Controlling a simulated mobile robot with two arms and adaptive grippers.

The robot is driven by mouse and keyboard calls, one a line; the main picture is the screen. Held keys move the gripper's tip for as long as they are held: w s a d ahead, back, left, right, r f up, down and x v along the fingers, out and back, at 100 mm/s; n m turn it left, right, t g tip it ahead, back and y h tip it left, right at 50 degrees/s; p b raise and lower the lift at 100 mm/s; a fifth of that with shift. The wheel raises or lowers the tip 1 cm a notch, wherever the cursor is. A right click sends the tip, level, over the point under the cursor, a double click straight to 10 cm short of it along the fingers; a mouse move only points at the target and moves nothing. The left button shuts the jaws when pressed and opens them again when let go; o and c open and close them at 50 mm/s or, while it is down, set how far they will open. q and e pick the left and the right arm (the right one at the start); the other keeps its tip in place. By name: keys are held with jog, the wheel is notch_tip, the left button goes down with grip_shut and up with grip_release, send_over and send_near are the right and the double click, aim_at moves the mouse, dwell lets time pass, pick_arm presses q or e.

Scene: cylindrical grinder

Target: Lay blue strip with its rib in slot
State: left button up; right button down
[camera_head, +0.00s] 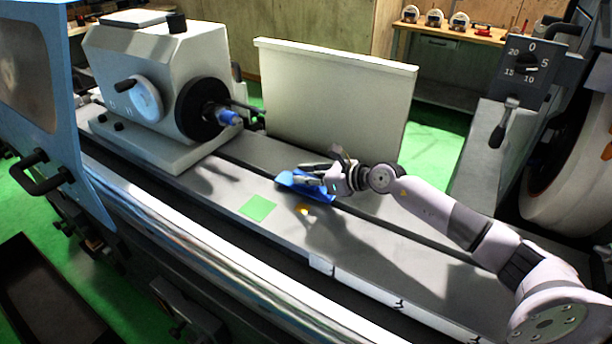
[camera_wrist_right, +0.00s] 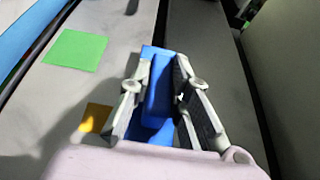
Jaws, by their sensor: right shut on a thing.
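The blue strip (camera_head: 290,182) is at the middle of the machine bed, by the dark slot (camera_head: 240,160) that runs along the bed. My right gripper (camera_head: 312,178) is shut on the strip. In the right wrist view the strip (camera_wrist_right: 158,90) lies between the two fingers of the gripper (camera_wrist_right: 158,85), with a raised block along its middle. Whether its underside rib is in the slot is hidden. My left gripper is not in view.
A green square (camera_head: 258,207) and a small yellow patch (camera_head: 303,210) lie on the bed near the strip. The headstock (camera_head: 150,80) stands at the left, a pale upright panel (camera_head: 335,100) behind, and a large grinding wheel (camera_head: 570,170) at the right.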

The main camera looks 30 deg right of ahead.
jog(key=shift+f+b, duration=0.5)
jog(key=shift+f, duration=0.2)
jog(key=c, duration=1.4)
grip_release()
jog(key=shift+r, duration=0.1)
jog(key=shift+v, duration=6)
